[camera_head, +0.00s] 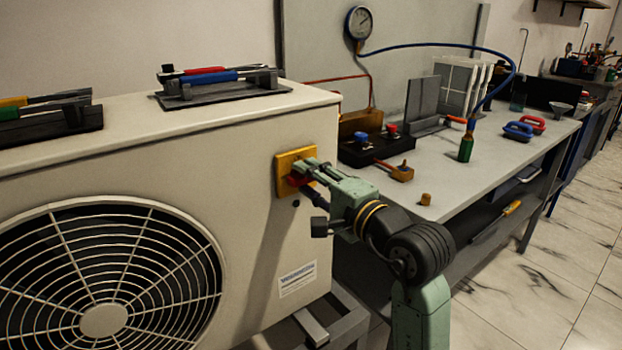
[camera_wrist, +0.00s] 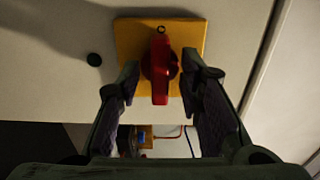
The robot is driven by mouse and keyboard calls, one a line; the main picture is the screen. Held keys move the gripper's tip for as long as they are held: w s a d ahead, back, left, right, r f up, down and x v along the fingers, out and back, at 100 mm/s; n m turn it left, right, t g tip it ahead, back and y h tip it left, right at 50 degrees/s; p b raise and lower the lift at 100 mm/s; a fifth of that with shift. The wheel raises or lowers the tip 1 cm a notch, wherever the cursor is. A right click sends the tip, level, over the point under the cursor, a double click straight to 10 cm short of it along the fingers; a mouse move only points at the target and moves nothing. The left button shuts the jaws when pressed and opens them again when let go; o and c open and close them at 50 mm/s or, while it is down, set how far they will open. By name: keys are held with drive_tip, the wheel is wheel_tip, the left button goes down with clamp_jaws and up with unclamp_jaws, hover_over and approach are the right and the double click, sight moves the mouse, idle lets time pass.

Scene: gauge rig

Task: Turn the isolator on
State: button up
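The isolator is a red rotary handle (camera_wrist: 160,70) on a square yellow plate (camera_wrist: 192,33), fixed to the side of the cream outdoor unit. In the wrist view the handle's long axis runs up and down the picture. In the head view the yellow plate (camera_head: 284,161) shows, with the red handle (camera_head: 298,179) partly hidden by my gripper (camera_head: 310,184). In the wrist view my gripper (camera_wrist: 155,85) is open, one finger on each side of the handle's lower part.
The cream unit (camera_head: 180,135) with its fan grille fills the left, tools lying on top. A dark round knob or plug (camera_wrist: 94,59) sits beside the plate. A grey workbench (camera_head: 455,175) with hoses, a gauge (camera_head: 359,23) and blocks stands right of my arm. Floor is clear at far right.

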drive_tip(key=shift+c, duration=0.4)
clamp_jaws()
drive_tip(key=shift+m, duration=0.3)
drive_tip(key=m+b, duration=0.1)
drive_tip(key=m, duration=0.1)
drive_tip(key=shift+m, duration=0.4)
drive_tip(key=m, duration=0.3)
drive_tip(key=shift+m, duration=0.3)
drive_tip(key=m, duration=0.5)
drive_tip(key=shift+p, duration=0.3)
drive_tip(key=m+p, duration=0.2)
drive_tip(key=m, duration=0.3)
drive_tip(key=shift+m, duration=0.4)
drive_tip(key=shift+o, duration=0.4)
unclamp_jaws()
